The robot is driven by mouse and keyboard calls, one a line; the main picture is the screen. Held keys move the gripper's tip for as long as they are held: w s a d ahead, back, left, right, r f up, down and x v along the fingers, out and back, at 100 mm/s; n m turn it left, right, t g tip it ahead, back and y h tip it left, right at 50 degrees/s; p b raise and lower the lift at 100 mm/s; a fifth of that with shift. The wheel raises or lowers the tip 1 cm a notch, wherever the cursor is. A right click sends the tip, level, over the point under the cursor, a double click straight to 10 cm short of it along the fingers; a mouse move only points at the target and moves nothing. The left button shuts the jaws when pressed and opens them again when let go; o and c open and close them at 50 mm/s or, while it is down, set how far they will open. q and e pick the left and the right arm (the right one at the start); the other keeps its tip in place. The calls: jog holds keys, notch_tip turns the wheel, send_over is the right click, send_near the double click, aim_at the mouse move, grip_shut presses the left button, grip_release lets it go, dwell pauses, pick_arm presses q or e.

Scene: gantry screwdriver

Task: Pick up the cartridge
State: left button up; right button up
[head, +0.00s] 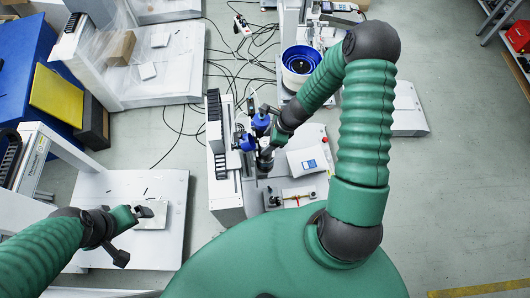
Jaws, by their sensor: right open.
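I cannot pick out the cartridge with certainty in the head view; it is small or hidden in the gantry area. My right gripper (265,155) is open and reaches down beside the screwdriver gantry (217,140), close to blue parts (260,123) at its middle. My own arm and these parts hide some of the space at its fingertips, and I see nothing clearly held. My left gripper (145,212) is over the white table at lower left, above a pale plate; its jaw state is unclear.
A light box with a blue screen (308,163) stands right of the gantry. A small fixture with a red and yellow piece (292,198) lies in front. A white drum with a blue inside (300,62) stands behind. The white table (170,245) is mostly bare; cables cross the floor.

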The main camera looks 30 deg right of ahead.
jog(key=shift+d, duration=0.1)
grip_shut()
dwell(0.3)
